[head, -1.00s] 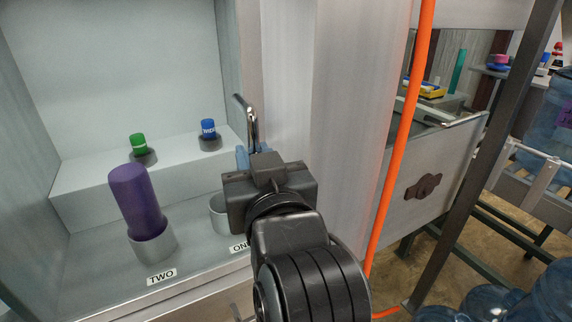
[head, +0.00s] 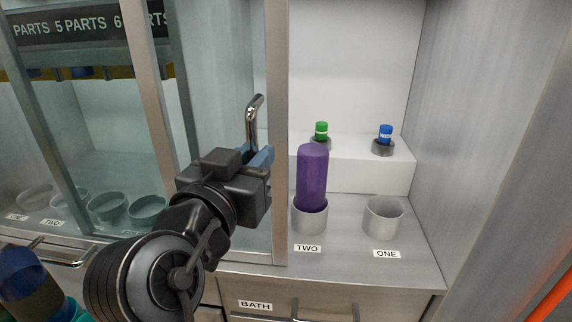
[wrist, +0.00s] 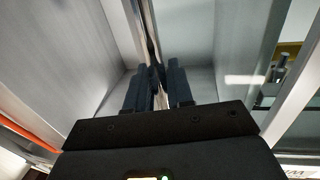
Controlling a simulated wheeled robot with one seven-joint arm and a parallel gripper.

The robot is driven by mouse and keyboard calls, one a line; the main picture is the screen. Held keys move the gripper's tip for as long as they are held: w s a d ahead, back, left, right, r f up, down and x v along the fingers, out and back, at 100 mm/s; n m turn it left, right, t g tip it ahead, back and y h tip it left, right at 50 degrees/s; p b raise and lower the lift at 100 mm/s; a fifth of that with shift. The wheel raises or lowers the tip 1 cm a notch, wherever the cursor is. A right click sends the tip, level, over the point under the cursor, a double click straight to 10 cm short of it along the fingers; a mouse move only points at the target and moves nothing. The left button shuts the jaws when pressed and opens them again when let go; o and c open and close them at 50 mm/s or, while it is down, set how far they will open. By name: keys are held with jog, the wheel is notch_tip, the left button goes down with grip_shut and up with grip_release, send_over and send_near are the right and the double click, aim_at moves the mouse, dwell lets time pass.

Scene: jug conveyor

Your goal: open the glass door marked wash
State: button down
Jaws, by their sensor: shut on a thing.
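A glass door with a pale metal frame edge (head: 277,190) stands left of the open front of a bay. Its chrome handle (head: 253,118) curves up above my gripper (head: 259,159). My gripper's blue fingers are shut on the handle's lower part. In the wrist view, the two fingers (wrist: 158,92) close around the handle bar (wrist: 151,42). No wash marking is readable on the door in these frames.
Right of the door, a purple bottle (head: 312,178) stands in cup TWO and cup ONE (head: 384,216) looks empty. Green-capped (head: 321,131) and blue-capped (head: 385,133) items sit on the step behind. A drawer marked BATH (head: 256,305) is below. More glass panels and bowls (head: 107,207) are at left.

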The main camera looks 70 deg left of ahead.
jog(key=shift+s+a+f, duration=0.1)
jog(key=shift+s+a, duration=0.05)
jog(key=shift+s, duration=0.25)
jog(key=c, duration=1.2)
grip_release()
jog(key=b+v, duration=0.1)
jog(key=v, duration=0.6)
jog(key=shift+s+d, duration=0.15)
jog(key=shift+d, duration=0.2)
